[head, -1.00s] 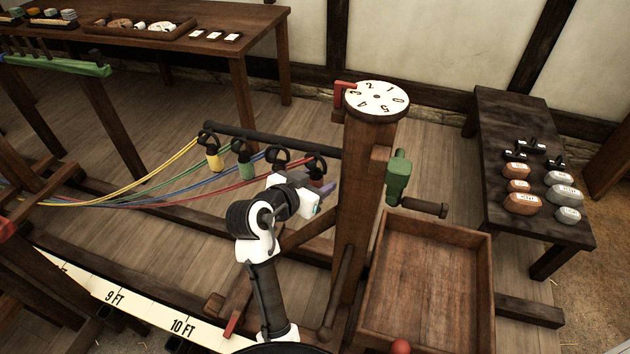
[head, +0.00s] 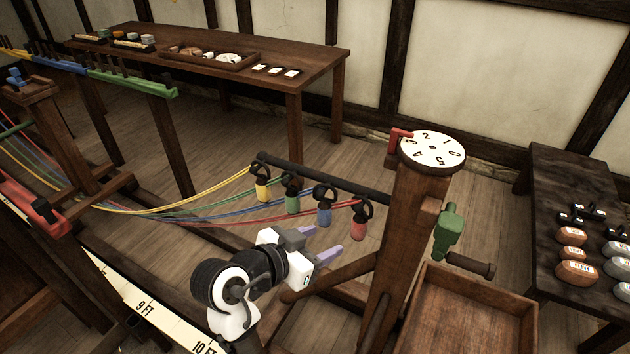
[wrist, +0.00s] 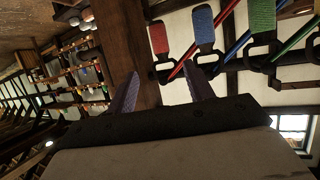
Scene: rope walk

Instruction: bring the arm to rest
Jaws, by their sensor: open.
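My gripper (head: 324,244) is in the middle of the head view, at the end of my white and black arm. Its two purple fingers are apart with nothing between them. They point right, a little below the red bobbin (head: 358,222). In the wrist view my gripper (wrist: 162,92) also shows open and empty, with the red bobbin (wrist: 159,38) and the blue bobbin (wrist: 204,24) beyond the fingers. No contact between gripper and bobbins is visible.
Yellow (head: 263,188), green (head: 293,200) and blue (head: 324,210) bobbins hang from a dark bar with cords running left. A wooden post with a numbered dial (head: 432,150) and green crank (head: 448,232) stands right.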

